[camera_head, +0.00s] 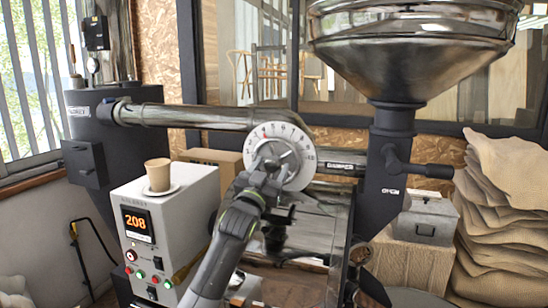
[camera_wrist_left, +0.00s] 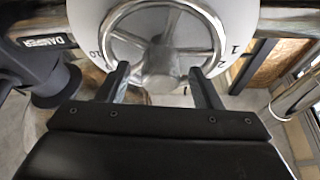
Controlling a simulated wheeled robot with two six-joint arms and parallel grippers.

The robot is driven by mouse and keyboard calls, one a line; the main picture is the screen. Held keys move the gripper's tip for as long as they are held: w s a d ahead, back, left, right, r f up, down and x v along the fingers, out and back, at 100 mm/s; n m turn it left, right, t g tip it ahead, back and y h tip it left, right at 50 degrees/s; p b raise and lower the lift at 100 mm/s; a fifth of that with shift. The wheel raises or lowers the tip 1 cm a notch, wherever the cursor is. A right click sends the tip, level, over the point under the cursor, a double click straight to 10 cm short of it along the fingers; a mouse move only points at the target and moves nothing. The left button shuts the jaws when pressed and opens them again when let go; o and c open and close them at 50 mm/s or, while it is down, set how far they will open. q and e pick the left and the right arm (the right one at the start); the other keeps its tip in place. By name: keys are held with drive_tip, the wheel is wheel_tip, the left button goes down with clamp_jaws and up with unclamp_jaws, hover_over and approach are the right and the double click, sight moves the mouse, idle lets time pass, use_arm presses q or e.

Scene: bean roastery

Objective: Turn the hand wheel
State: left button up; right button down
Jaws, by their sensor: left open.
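The metal hand wheel (camera_head: 287,158) sits in front of a round white dial (camera_head: 306,166) with numbers on the roaster's pipe. In the left wrist view the spoked hand wheel (camera_wrist_left: 190,27) and its hub are near the top centre, with the white dial (camera_wrist_left: 90,18) behind. My left gripper (camera_head: 266,172) is in front of the wheel's lower part and hides some of it. In the left wrist view my left gripper (camera_wrist_left: 160,82) is open, its fingers apart on either side below the hub. Contact with the wheel cannot be told. My right gripper does not show.
A control box (camera_head: 190,215) with a red 208 display stands at left, a paper cup (camera_head: 158,174) on top. A steel hopper (camera_head: 410,45) on a dark column is at right. Stacked sacks (camera_head: 500,215) and a grey metal box (camera_head: 425,222) are beyond.

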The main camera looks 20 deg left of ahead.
use_arm(q)
drive_tip(key=shift+p+x, duration=0.35)
drive_tip(key=shift+x, duration=1.1)
clamp_jaws()
